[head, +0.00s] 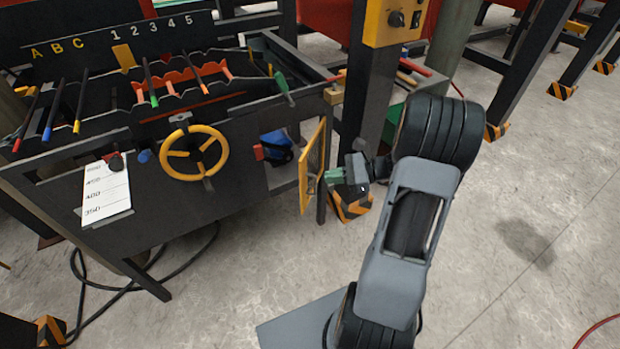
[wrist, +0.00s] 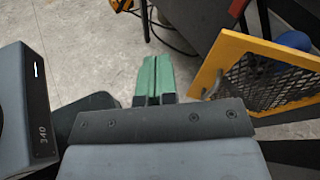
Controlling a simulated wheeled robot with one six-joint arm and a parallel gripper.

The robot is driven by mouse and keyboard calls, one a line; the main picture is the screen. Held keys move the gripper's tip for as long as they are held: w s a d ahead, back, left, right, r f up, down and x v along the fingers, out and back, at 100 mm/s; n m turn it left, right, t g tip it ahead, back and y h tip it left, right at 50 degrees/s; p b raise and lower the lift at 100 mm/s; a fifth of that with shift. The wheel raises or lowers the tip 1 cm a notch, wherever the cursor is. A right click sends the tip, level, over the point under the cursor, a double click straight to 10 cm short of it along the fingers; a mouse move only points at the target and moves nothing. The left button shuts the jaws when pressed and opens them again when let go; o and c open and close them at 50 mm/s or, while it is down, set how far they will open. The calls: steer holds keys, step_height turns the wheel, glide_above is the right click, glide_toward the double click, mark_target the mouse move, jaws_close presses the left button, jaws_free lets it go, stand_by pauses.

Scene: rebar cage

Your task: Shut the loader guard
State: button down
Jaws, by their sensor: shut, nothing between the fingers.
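The loader guard (head: 313,165), a yellow-framed panel with dark mesh, stands swung open from the front of the black machine, at the right end of the opening. In the wrist view the guard (wrist: 222,62) is at the right, tilted in the picture. My gripper (head: 333,176) is just right of the guard, on its outer side. The green fingers (wrist: 154,65) are together and empty, with floor showing between them and the guard in the wrist view. I cannot tell from the head view whether they touch the guard.
A blue object (head: 277,145) sits in the opening, and a red block (head: 271,151) is at its left edge. A yellow handwheel (head: 194,153) projects further left. A dark post with a yellow control box (head: 394,20) stands behind my gripper.

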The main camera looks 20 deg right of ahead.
steer(key=w+d+f+m+t+b, duration=0.1)
steer(key=d+f+m+t+b, duration=0.1)
steer(key=d+f+m+t, duration=0.4)
glide_toward(302, 165)
steer(key=x, duration=0.7)
steer(key=shift+w+a, duration=0.1)
steer(key=shift+w, duration=0.2)
